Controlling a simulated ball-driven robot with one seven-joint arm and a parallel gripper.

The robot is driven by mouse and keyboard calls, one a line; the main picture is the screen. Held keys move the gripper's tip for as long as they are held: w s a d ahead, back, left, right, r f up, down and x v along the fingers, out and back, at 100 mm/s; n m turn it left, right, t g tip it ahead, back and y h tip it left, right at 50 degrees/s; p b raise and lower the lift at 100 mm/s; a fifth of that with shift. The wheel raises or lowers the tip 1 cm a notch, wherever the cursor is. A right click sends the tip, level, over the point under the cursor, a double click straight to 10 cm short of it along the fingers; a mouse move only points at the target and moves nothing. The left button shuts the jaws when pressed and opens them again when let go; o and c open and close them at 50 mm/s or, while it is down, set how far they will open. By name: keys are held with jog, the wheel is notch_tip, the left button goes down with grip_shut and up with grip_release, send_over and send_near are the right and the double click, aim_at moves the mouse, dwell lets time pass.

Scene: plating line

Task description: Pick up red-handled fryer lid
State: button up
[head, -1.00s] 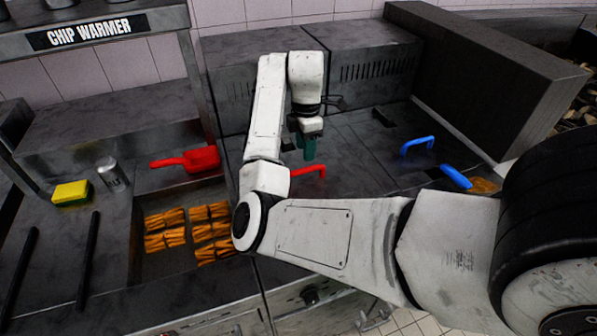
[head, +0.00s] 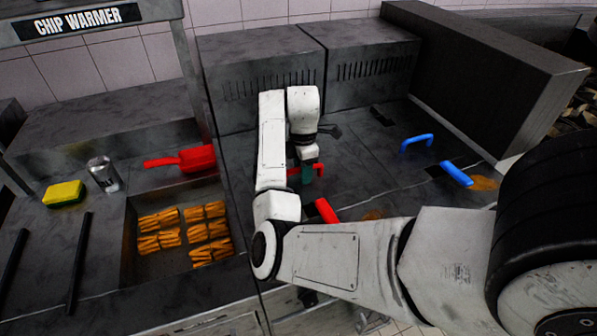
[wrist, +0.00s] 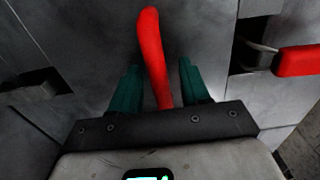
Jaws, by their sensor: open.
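The fryer lid's red handle (wrist: 152,55) stands between the two green fingers of my gripper (wrist: 159,66) in the wrist view. The fingers are open, with a gap on each side of the handle. In the head view my gripper (head: 306,174) is down at the red lid handle (head: 319,169), and the wrist and fingers hide most of it. The grey lid plate (wrist: 90,45) lies flat on the fryer under the handle.
A second red handle (wrist: 298,61) sticks out beside the lid; it also shows in the head view (head: 326,210). A blue lid handle (head: 416,141) and a blue grip (head: 456,174) are to the right. A red scoop (head: 195,158) lies left by the chip tray (head: 128,245).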

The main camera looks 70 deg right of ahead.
jog(key=shift+c, duration=0.4)
grip_shut()
jog(key=shift+r, duration=0.1)
